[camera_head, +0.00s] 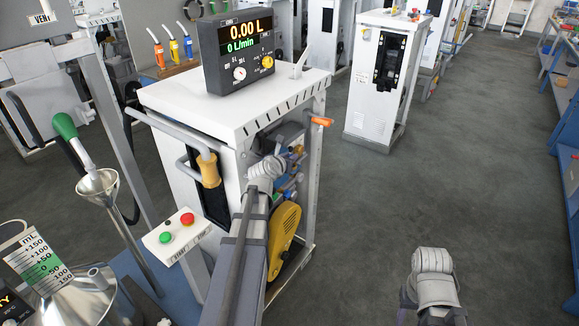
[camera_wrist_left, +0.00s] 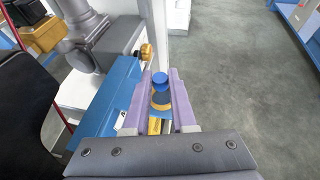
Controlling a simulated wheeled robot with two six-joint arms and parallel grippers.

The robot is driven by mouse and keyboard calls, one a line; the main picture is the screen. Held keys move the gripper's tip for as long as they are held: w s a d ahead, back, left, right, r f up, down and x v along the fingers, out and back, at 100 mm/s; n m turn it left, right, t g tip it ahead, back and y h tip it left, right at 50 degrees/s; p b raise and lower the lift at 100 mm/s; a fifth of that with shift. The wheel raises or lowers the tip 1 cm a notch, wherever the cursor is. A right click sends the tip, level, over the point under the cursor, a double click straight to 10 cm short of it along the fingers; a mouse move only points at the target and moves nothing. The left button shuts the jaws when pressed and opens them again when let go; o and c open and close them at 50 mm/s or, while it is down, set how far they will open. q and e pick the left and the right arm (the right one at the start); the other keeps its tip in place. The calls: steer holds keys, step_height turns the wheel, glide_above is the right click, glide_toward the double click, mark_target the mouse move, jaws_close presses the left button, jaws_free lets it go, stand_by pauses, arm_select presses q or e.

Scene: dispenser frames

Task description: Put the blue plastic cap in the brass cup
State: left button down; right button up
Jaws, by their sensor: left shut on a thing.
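The blue plastic cap (camera_wrist_left: 160,78) shows in the left wrist view as a small round blue piece between the tips of two lilac fingers. My left gripper (camera_wrist_left: 160,73) is shut on it. In the head view my left arm reaches into the open side of the white dispenser frame, and its gripper is small and partly hidden there. A brass-coloured curved piece (camera_wrist_left: 162,106) shows between the fingers, below the cap in the picture. I cannot tell whether it is the brass cup. My right gripper does not show; only part of my right arm is in the head view.
The white dispenser (camera_head: 228,100) carries a black display (camera_head: 237,50). An orange handle (camera_head: 321,121) sticks out from its side, above a yellow guard (camera_head: 285,238). A button box (camera_head: 176,231) and a metal funnel (camera_head: 98,184) stand to the left.

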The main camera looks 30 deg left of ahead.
arm_select(q)
steer(key=shift+f, duration=0.8)
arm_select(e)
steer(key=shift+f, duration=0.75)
arm_select(q)
steer(key=shift+b, duration=0.3)
steer(key=shift+f+b, duration=0.4)
steer(key=shift+f, duration=0.05)
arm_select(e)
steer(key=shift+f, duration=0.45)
arm_select(q)
steer(key=shift+d+f, duration=0.1)
steer(key=shift+f, duration=0.05)
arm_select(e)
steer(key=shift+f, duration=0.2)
arm_select(q)
steer(key=shift+s, duration=0.1)
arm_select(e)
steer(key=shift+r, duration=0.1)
